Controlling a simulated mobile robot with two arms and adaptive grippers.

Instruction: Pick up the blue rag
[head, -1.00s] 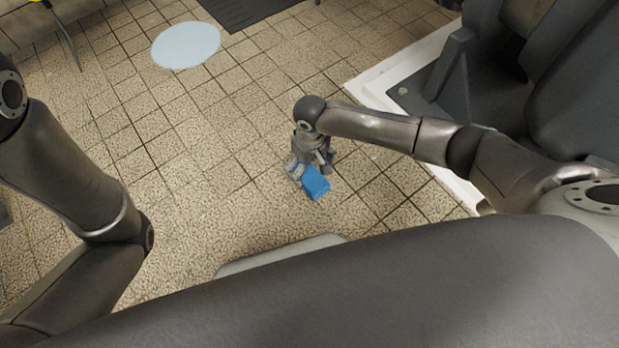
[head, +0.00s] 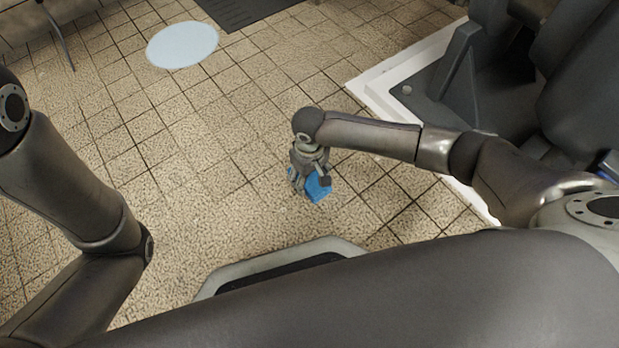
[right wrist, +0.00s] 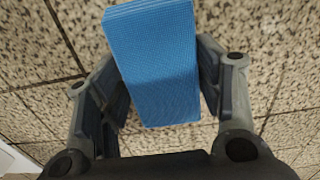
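The blue rag (head: 318,187) is a folded block that lies on the tiled floor in the head view, partly hidden by my right gripper. My right gripper (head: 311,184) points down at it from above. In the right wrist view the rag (right wrist: 157,62) lies between the two fingers of my right gripper (right wrist: 163,85). The fingers are apart, one on each side, close to the rag's edges; small gaps show near their tips. My left arm is at the left of the head view, but its gripper is out of the picture.
A pale blue disc (head: 182,44) lies on the floor at the upper left. A dark grate (head: 240,10) is at the top. A white-edged plinth (head: 392,97) with dark machinery (head: 470,75) stands at the right. The tiled floor around the rag is clear.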

